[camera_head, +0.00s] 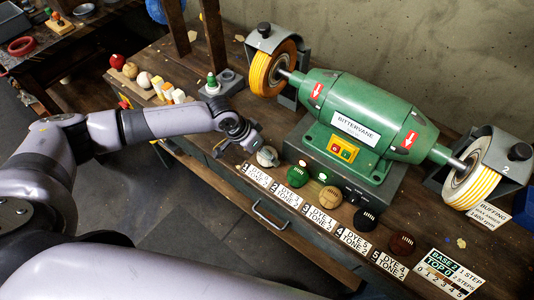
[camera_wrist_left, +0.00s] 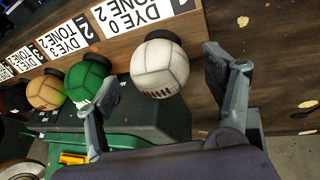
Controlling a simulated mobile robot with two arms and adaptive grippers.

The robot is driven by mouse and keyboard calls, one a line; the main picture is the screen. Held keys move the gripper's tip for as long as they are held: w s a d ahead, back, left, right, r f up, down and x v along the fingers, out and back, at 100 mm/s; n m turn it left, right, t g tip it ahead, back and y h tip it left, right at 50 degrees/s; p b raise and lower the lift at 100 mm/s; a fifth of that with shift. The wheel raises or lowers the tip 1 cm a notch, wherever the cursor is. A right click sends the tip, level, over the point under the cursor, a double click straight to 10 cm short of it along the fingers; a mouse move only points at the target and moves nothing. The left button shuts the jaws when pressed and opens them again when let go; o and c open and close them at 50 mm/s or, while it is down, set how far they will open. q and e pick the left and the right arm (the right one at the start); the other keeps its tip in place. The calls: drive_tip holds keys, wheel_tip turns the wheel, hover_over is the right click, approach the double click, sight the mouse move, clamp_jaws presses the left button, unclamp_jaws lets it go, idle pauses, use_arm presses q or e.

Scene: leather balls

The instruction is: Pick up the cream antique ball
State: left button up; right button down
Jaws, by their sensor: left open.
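A cream ball (camera_head: 267,156) with stitched panels sits at the left end of the row of balls on the bench, behind the label DYE 0 TONE 2. In the left wrist view the cream ball (camera_wrist_left: 160,66) shows dark lacing and rests by a black ring. My left gripper (camera_head: 238,147) is open beside the ball, low over the bench edge. In the wrist view its fingers (camera_wrist_left: 163,78) stand apart, with the ball in the gap between them and no clear contact. My right gripper is not in view.
A green ball (camera_head: 298,175), tan ball (camera_head: 329,198), black ball (camera_head: 366,220) and brown ball (camera_head: 401,244) continue the row. The green buffing machine (camera_head: 360,120) stands close behind. A wooden tray of small items (camera_head: 150,88) lies left. Open floor lies in front.

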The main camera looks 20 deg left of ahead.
use_arm(q)
drive_tip(key=shift+x, duration=1.45)
drive_tip(key=shift+r, duration=0.1)
drive_tip(key=shift+c, duration=0.2)
drive_tip(key=shift+w, duration=0.1)
drive_tip(key=c, duration=1)
